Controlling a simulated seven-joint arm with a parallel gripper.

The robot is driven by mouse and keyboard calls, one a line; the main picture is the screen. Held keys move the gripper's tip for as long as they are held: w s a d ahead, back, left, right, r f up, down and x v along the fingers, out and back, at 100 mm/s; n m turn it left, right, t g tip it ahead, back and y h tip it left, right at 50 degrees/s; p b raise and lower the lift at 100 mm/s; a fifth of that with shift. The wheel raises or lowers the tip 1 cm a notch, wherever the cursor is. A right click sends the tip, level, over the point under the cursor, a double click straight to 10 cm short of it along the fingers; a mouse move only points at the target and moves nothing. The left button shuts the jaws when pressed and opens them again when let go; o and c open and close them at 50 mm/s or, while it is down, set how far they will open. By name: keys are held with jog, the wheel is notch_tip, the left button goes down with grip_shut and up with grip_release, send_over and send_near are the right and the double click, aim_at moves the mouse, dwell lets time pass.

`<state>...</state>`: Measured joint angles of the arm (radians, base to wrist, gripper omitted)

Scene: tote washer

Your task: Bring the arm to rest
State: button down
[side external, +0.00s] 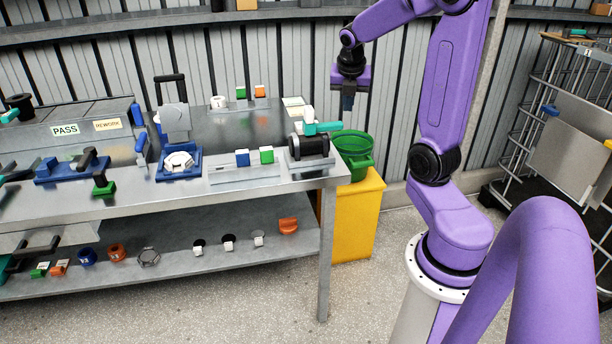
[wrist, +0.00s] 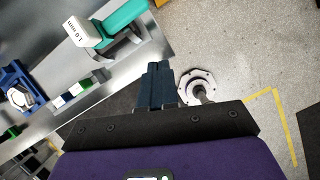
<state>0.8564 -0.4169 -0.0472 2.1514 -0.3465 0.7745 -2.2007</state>
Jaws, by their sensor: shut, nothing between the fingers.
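My gripper (side external: 347,102) hangs at the end of my purple arm, pointing down, in the side view. The wrist view shows the shut fingers (wrist: 158,75) over the floor beside the bench edge. Nothing touches the gripper.
A black device with a teal handle (side external: 322,128) stands at the bench's right end, below my gripper. A green bin (side external: 355,165) sits on a yellow stand (side external: 358,225) beside the bench. A wire rack (side external: 530,85) stands at the right. Blue fixtures (side external: 180,163) line the bench.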

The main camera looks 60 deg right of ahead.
jog(key=s+a+f+m+y, duration=0.1)
jog(key=a+m+y, duration=0.1)
jog(key=a, duration=0.9)
jog(key=s+a+f+m+y, duration=0.1)
jog(key=s+a+m, duration=0.15)
jog(key=a, duration=0.95)
jog(key=s+a+f+m, duration=0.1)
jog(key=s+a+m, duration=0.1)
jog(key=s+a, duration=0.3)
jog(key=s+a+f+m+g+y, duration=0.1)
jog(key=s+a+m, duration=0.2)
jog(key=s, duration=0.7)
jog(key=shift+s+a+g, duration=0.15)
jog(key=shift+a+g, duration=0.15)
jog(key=shift+a, duration=0.7)
jog(key=shift+f+m, duration=0.1)
jog(key=shift+m, duration=0.15)
